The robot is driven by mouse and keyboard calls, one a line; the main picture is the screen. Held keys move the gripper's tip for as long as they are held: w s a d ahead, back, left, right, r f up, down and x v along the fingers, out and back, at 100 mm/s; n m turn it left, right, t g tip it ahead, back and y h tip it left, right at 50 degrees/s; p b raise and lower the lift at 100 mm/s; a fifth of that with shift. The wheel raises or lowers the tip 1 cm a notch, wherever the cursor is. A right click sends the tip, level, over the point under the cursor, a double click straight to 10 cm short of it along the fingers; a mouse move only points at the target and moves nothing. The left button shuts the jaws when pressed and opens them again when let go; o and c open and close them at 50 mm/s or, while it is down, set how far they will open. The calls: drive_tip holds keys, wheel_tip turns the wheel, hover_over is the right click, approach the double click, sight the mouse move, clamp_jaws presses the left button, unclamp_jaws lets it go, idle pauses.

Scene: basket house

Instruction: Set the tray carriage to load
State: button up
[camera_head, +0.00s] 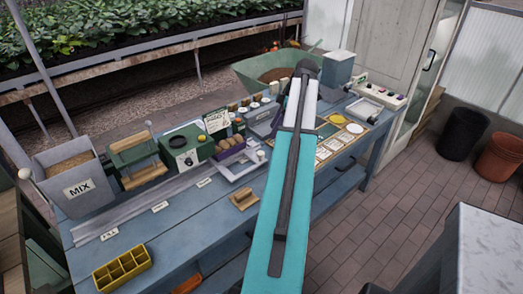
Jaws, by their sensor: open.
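A pale frame with a purple edge (236,168), which looks like the tray carriage, sits at the far right end of a grey rail (130,212) on the blue bench. A small light knob (261,155) stands at its right side. Several small white labels lie along the rail's front; the leftmost label (109,234) seems to read FILL, and the others are too small to read. My teal and white arm crosses the middle of the view and hides part of the bench to the carriage's right. My gripper's fingers cannot be made out.
A grey MIX hopper (75,187), a green roller device (137,158) and a green box (187,147) stand behind the rail. A yellow compartment tray (122,268) and a wooden block (243,200) lie in front. A control box (378,95) is far right.

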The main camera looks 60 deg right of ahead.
sight(261, 153)
drive_tip(key=shift+p+x, duration=1.55)
drive_tip(key=shift+x, duration=4.8)
drive_tip(key=shift+s, duration=0.1)
drive_tip(key=shift+c, duration=0.2)
clamp_jaws()
